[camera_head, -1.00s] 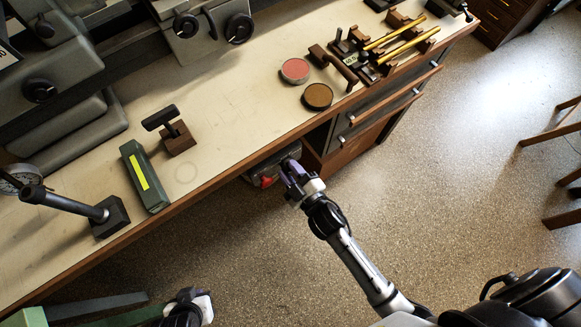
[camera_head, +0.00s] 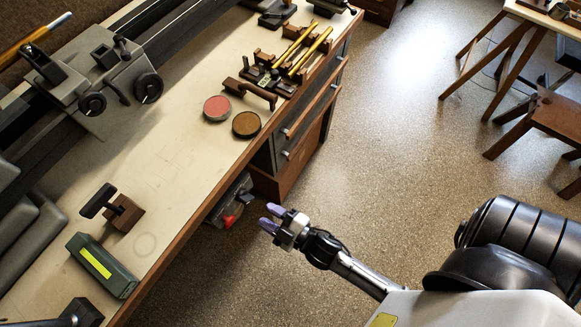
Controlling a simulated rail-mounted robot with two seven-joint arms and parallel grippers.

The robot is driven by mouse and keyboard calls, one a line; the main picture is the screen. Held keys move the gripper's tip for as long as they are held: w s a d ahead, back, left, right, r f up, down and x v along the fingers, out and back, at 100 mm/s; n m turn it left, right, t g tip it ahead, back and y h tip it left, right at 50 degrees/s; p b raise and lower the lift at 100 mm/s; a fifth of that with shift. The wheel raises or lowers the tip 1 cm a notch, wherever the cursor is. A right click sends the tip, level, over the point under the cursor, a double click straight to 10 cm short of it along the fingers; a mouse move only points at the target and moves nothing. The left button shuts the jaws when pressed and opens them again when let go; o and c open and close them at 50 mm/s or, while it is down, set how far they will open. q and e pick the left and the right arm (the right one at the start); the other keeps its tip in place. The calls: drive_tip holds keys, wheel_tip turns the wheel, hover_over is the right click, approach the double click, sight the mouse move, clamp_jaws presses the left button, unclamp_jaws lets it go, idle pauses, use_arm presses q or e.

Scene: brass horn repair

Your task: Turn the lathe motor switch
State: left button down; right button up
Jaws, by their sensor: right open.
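A grey switch box (camera_head: 238,197) is mounted under the front edge of the bench, beside the wooden drawer cabinet. A red part, which looks like the switch handle (camera_head: 229,220), sits low on it. My right gripper (camera_head: 271,217) is open and empty, with its two purple-tipped fingers apart and pointing left toward the red handle. A gap shows between the fingertips and the handle in the picture; the exact depth cannot be told. The bench overhang hides part of the box. My left gripper is out of view.
The bench (camera_head: 185,150) runs diagonally, its wooden front edge above the box. The drawer cabinet (camera_head: 290,165) stands just behind my right gripper. On top are the lathe (camera_head: 115,75), a green box (camera_head: 100,262) and two round tins. The floor to the right is open; stools stand farther off.

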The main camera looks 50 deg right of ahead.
drive_tip(key=s+d, duration=0.1)
drive_tip(key=s, duration=0.5)
drive_tip(key=shift+s+d+p, duration=0.15)
drive_tip(key=shift+p, duration=0.3)
drive_tip(key=s+d+f+m+g+h, duration=0.45)
drive_tip(key=f+m+g, duration=0.25)
drive_tip(key=f+g, duration=0.2)
drive_tip(key=s+d+r+m+g+y+p, duration=0.1)
drive_tip(key=s+r+m+g+p, duration=0.1)
drive_tip(key=s+r+g, duration=0.35)
drive_tip(key=w+d+r+p, duration=0.1)
drive_tip(key=r+p, duration=2.1)
drive_tip(key=r, duration=0.3)
drive_tip(key=w+d+r+p, duration=0.1)
drive_tip(key=w+r+p, duration=0.1)
drive_tip(key=r+p, duration=2)
wheel_tip(320, 180, up, 3)
drive_tip(key=shift+n, duration=0.4)
